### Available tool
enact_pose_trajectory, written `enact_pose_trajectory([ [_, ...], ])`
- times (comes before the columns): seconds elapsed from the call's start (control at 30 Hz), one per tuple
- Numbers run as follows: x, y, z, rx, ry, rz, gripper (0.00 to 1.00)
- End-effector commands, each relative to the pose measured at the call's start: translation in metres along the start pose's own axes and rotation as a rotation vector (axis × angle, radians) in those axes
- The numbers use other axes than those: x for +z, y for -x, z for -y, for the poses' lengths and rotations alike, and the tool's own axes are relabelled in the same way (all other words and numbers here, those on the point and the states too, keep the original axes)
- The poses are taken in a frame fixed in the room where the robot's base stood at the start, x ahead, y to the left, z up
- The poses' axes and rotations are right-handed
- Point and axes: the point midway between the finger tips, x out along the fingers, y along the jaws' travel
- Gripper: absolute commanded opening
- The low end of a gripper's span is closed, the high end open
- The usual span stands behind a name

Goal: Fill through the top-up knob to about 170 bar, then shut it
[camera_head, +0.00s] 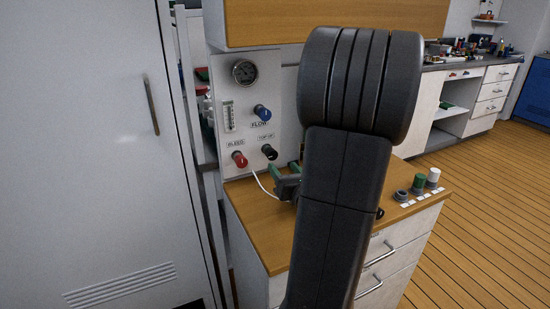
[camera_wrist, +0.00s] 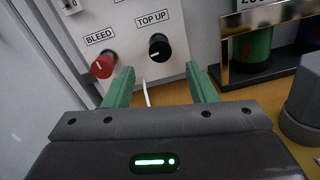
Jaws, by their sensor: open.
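The black top-up knob (camera_head: 269,152) sits low on the white panel (camera_head: 232,152), under its TOP UP label. In the wrist view the top-up knob (camera_wrist: 159,47) lies ahead of my gripper, between its fingers in the picture, with its white mark pointing to the lower left. My gripper (camera_wrist: 160,82) is open, its green fingers apart and empty, short of the knob. In the head view my gripper (camera_head: 284,174) is just below and right of the knob, partly hidden by my arm. The round gauge (camera_head: 244,72) is at the panel's top; its reading is too small to tell.
The red bleed knob (camera_wrist: 103,65) is close left of the top-up knob. The blue flow knob (camera_head: 262,112) is above. A white hose (camera_wrist: 148,93) hangs below the panel. A framed bottle stand (camera_wrist: 225,62) is right of my fingers. Capped cylinders (camera_head: 419,182) stand on the counter.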

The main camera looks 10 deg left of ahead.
Motion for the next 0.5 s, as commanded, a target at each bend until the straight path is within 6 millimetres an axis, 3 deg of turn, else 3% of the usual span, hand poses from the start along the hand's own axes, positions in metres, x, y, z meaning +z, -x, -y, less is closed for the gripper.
enact_pose_trajectory([
  [0.2, -0.001, -0.044, -0.001, 0.003, 0.0, -0.001, 0.51],
  [0.5, 0.0, -0.071, 0.0, 0.0, 0.001, 0.0, 0.51],
])
